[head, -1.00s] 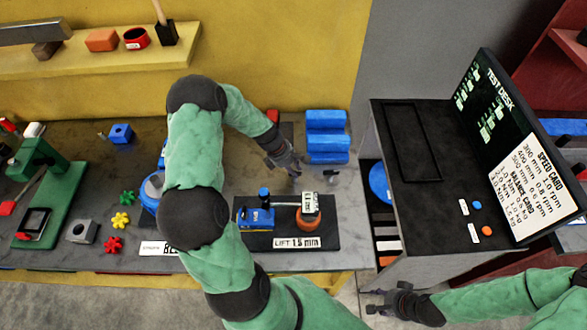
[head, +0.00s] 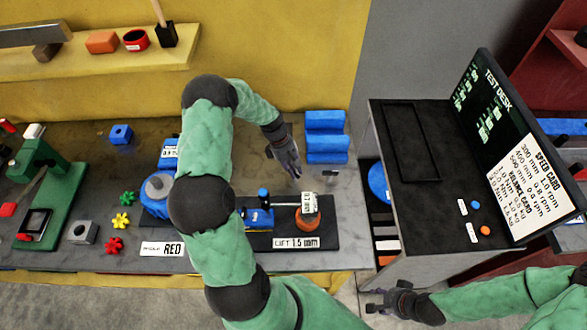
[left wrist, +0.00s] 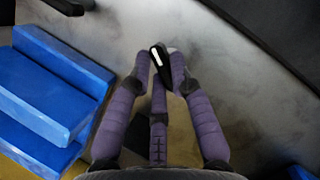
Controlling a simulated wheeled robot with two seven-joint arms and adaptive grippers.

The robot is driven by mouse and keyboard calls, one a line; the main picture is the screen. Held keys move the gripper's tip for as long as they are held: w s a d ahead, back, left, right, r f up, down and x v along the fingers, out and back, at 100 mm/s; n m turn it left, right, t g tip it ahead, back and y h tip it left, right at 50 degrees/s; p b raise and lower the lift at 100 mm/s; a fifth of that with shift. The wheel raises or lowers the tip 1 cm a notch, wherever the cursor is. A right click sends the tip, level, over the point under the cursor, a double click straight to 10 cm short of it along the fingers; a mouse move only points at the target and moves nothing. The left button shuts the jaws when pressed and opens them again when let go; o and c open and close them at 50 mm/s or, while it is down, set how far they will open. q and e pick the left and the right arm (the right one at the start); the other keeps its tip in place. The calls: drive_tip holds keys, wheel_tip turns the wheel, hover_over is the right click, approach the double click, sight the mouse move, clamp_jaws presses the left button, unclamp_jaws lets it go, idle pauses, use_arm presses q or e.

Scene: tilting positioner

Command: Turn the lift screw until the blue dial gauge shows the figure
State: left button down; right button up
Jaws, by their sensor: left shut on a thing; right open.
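A dark plate (head: 328,235) on the bench bears a sign (head: 295,243) that seems to read "LIFT 1.5 µm". I cannot tell which part is the lift screw, and no readable blue dial face shows. My left gripper (head: 284,164) is above the bench, behind the plate. In the left wrist view its fingers (left wrist: 161,65) close around a small black piece with a white stripe (left wrist: 158,58). My right gripper (head: 379,302) is open and empty.
A stepped blue block (head: 326,140) stands right of my left gripper. A blue unit with a grey round top (head: 157,188) stands left of my arm, by a "RED" sign (head: 163,249). The test desk (head: 415,190) is right. My left arm hides part of the bench.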

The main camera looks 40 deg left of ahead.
use_arm(q)
drive_tip(key=m+g, duration=0.1)
drive_tip(key=m, duration=0.2)
drive_tip(key=m+g, duration=0.1)
drive_tip(key=m, duration=0.2)
drive_tip(key=shift+w+d+y+b, duration=0.1)
drive_tip(key=shift+w+y+b, duration=0.05)
drive_tip(key=shift+y+b, duration=0.2)
drive_tip(key=shift+m+g, duration=0.3)
drive_tip(key=shift+m, duration=0.1)
drive_tip(key=c, duration=1.1)
unclamp_jaws()
drive_tip(key=v, duration=1.2)
